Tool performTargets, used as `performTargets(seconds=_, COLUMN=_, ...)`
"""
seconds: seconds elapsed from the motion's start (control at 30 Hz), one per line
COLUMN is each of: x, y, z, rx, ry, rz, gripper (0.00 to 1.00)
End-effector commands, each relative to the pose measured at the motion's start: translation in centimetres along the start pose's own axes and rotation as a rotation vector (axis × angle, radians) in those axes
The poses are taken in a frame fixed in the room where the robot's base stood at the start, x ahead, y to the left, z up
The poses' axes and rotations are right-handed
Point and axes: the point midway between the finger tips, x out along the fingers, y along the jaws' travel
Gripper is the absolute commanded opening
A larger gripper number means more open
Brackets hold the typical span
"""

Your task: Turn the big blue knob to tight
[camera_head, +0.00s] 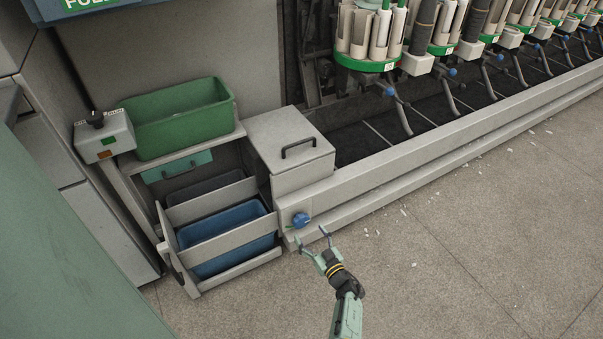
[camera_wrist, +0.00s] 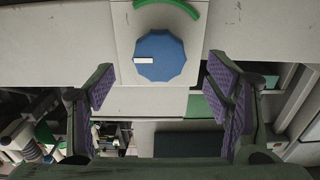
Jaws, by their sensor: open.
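The big blue knob (camera_head: 301,220) sits on the front face of the grey machine, at the end of its long rail. In the wrist view the knob (camera_wrist: 160,56) is a faceted blue dial with a white pointer mark facing left. A green arc (camera_wrist: 172,6) is printed on the plate beyond it, toward the top of the picture. My gripper (camera_head: 312,236) is open and empty, just in front of the knob. In the wrist view its two purple-padded fingers (camera_wrist: 166,90) stand wide apart on either side, below the knob and not seen touching it.
An open drawer holding a blue bin (camera_head: 222,234) juts out left of the knob. A green bin (camera_head: 178,115) stands on the shelf above, beside a small control box (camera_head: 104,136). A lidded grey box (camera_head: 290,147) is above the knob. The floor (camera_head: 450,240) at right is clear apart from small scraps.

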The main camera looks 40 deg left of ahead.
Motion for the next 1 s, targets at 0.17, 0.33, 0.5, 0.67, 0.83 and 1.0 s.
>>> performTargets(seconds=0.17, x=3.6, y=-0.1, z=0.4, rx=-0.002, ry=0.003, rz=-0.002, gripper=0.72)
performTargets(seconds=0.33, x=5.9, y=0.0, z=0.3, rx=-0.002, ry=0.002, rz=0.0, gripper=0.72)
performTargets(seconds=0.5, x=6.8, y=0.0, z=0.0, rx=-0.001, ry=0.001, rz=0.001, gripper=0.72)
performTargets(seconds=0.67, x=6.9, y=0.0, z=-0.1, rx=0.0, ry=0.001, rz=0.002, gripper=0.72)
performTargets(seconds=0.83, x=6.9, y=0.0, z=-0.1, rx=-0.001, ry=0.001, rz=0.002, gripper=0.67)
performTargets(seconds=1.0, x=6.8, y=0.0, z=-0.1, rx=-0.001, ry=0.001, rz=0.002, gripper=0.56)
